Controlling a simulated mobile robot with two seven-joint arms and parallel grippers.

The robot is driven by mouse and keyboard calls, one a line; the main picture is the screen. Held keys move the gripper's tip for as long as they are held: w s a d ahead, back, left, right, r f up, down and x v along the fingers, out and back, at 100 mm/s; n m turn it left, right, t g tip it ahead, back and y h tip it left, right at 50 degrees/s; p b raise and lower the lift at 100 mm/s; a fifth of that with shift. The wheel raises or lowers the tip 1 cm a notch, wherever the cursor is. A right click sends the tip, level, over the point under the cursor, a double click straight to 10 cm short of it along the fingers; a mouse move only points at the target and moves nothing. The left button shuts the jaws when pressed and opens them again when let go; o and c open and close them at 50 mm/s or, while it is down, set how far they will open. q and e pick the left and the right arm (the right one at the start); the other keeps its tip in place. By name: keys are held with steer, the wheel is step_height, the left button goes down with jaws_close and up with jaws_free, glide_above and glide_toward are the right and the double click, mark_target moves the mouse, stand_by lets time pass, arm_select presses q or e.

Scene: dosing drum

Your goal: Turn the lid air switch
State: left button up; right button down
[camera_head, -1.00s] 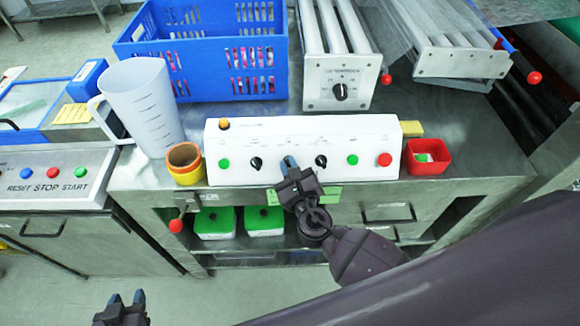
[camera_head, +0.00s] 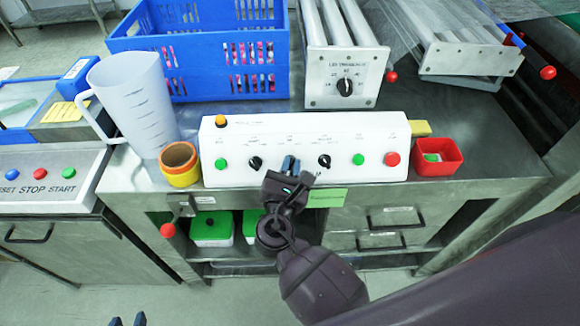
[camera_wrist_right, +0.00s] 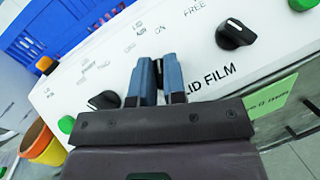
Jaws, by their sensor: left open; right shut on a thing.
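A white control box (camera_head: 375,130) stands on the steel table, with a row of black knobs and coloured buttons on its front. My right gripper (camera_head: 290,165) is at the middle knob (camera_wrist_right: 157,72); in the right wrist view its blue fingers (camera_wrist_right: 160,80) are closed around that knob, which is mostly hidden.
A yellow-orange cup (camera_head: 180,166) and a white jug (camera_head: 137,105) stand left of the box, a red bin (camera_head: 440,158) right. A blue crate (camera_head: 205,55) and a roller unit with a dial (camera_head: 345,80) are behind. A red ball-ended lever (camera_head: 168,230) sticks out below the table edge.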

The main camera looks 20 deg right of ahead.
steer(key=shift+m+g+h, duration=0.4)
steer(key=shift+m+g, duration=0.1)
steer(key=shift+m, duration=0.4)
steer(key=shift+f+m+h, duration=0.1)
steer(key=shift+m+h, duration=0.2)
steer(key=shift+m, duration=0.1)
steer(key=c, duration=1.2)
jaws_free()
